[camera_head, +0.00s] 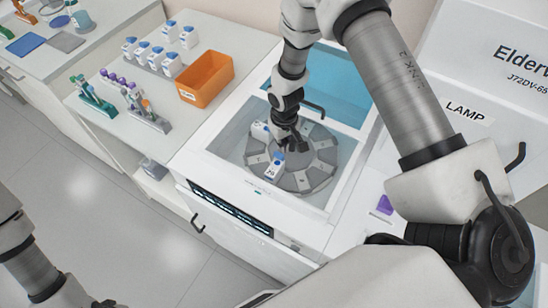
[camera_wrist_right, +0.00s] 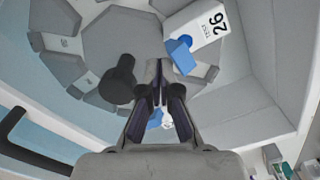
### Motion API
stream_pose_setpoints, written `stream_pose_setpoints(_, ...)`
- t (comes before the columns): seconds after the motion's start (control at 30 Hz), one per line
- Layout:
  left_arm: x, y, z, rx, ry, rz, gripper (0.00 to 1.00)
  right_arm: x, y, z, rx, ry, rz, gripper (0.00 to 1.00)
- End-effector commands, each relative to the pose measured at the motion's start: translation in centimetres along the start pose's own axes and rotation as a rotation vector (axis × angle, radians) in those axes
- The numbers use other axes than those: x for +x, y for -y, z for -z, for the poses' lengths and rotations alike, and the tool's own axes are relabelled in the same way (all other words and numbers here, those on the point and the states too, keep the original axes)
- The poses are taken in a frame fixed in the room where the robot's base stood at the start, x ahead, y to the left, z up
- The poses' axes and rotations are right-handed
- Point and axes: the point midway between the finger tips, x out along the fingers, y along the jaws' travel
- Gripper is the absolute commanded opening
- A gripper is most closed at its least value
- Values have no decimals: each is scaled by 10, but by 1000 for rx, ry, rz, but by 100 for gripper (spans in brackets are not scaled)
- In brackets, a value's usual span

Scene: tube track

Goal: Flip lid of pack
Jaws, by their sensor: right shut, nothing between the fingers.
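A white pack with a blue lid (camera_head: 273,168) stands on the front part of the grey carousel (camera_head: 315,175) in the open machine. A second white pack with a blue lid (camera_head: 259,131) sits at the carousel's left. My right gripper (camera_head: 294,146) is low over the carousel, shut and empty. In the right wrist view its fingertips (camera_wrist_right: 158,72) are together, just left of the blue lid (camera_wrist_right: 182,57) of a pack marked 26 (camera_wrist_right: 208,27). I cannot tell if they touch. Another blue lid (camera_wrist_right: 155,118) is partly hidden behind the fingers. My left gripper is out of view.
The machine's white rim (camera_head: 232,165) surrounds the recessed carousel. A dark knob (camera_wrist_right: 118,82) stands at the carousel's centre. An orange bin (camera_head: 206,78), several other blue-lidded packs (camera_head: 172,64) and tube racks (camera_head: 92,97) are on the bench to the left.

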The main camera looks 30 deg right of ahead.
Motion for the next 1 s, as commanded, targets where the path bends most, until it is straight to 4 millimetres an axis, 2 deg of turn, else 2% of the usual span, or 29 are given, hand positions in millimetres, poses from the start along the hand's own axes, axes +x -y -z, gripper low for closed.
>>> stream_pose_setpoints(1.0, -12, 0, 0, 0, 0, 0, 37, -13, 18, -10, 0, 0, -1, 0)
